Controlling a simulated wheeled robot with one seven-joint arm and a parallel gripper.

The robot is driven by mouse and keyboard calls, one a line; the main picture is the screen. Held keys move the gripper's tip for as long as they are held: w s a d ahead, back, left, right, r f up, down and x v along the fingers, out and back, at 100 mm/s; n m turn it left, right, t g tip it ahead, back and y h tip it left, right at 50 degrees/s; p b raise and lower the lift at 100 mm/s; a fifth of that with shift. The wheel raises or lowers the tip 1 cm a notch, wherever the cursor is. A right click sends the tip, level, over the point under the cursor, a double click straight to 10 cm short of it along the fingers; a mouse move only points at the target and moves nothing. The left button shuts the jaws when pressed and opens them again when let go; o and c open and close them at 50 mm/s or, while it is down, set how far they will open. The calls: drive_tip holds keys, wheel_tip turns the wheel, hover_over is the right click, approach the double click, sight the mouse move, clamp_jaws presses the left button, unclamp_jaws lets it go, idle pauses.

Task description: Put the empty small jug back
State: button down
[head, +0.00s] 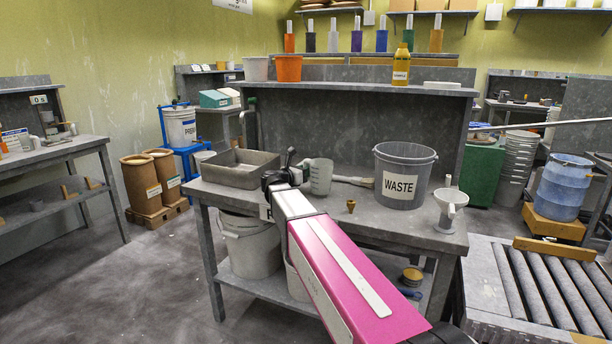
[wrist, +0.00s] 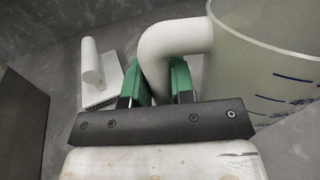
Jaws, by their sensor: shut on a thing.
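The small jug (head: 319,176) is a grey-white measuring jug on the workbench's middle, upright. My gripper (head: 298,170) is at the jug's left side. In the wrist view its green fingers (wrist: 160,85) are shut on the jug's handle (wrist: 172,42). The jug's inside is hidden, and I cannot tell whether its base touches the bench.
A grey tray (head: 238,170) lies left of the jug. A brush (head: 352,181) and the WASTE pail (head: 402,178) are to the right, with a white funnel (head: 449,208) and small brass piece (head: 351,206). A white handled tool (wrist: 95,68) lies left of the fingers.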

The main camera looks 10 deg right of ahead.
drive_tip(key=shift+f, duration=0.7)
drive_tip(key=c, duration=1)
unclamp_jaws()
drive_tip(key=shift+f, duration=0.1)
drive_tip(key=shift+s+a, duration=0.25)
drive_tip(key=v, duration=1.1)
drive_tip(key=shift+a, duration=0.15)
